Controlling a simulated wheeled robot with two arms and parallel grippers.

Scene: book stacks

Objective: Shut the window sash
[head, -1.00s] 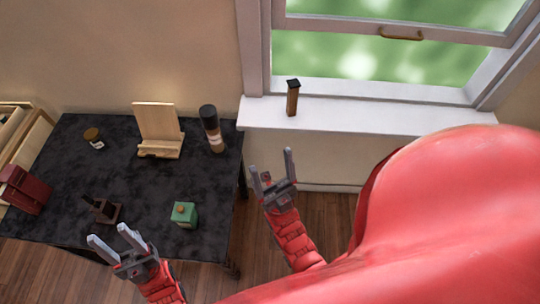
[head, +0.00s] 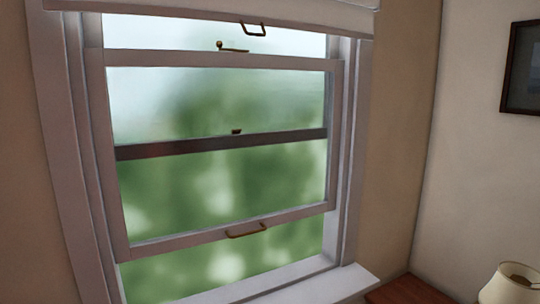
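The window sash (head: 290,218) is a white frame with glass, in the middle of the head view. It is raised, with an open gap between its bottom rail and the white sill (head: 340,284). A brass pull handle (head: 246,230) sits on the sash's bottom rail. A small dark catch (head: 236,131) shows on the dark rail across the middle of the window. Neither of my grippers shows in this view.
A cream lamp (head: 512,284) stands at the lower right near a brown wooden surface (head: 408,290). A dark picture frame (head: 522,68) hangs on the right wall.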

